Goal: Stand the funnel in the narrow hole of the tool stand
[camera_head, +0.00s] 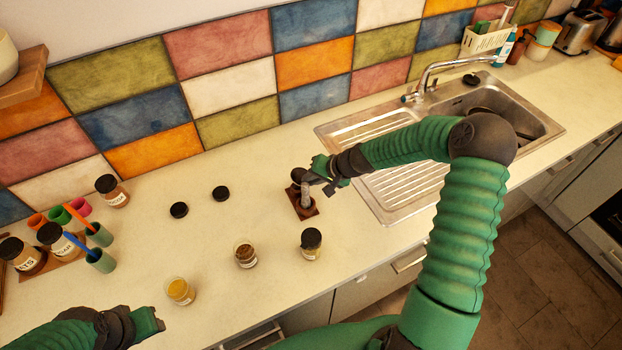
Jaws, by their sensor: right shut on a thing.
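The tool stand (301,214) is a small dark brown block on the counter, left of the sink. My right gripper (317,176) is directly over it, shut on the funnel. The funnel (306,196) is a small greyish piece, upright or nearly so, with its lower end at the stand. The fingers cover its upper part, and I cannot tell whether its tip is inside the narrow hole. The holes are hard to make out. My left gripper (150,322) is low at the left, over the counter's front, apart from everything; its jaw opening is unclear.
Two black lids (220,193) lie left of the stand. An open jar (245,254), a yellow-filled jar (180,291) and a black-lidded jar (311,243) stand in front. A rack with jars and coloured cups (100,235) is at the left. The sink (390,190) is right.

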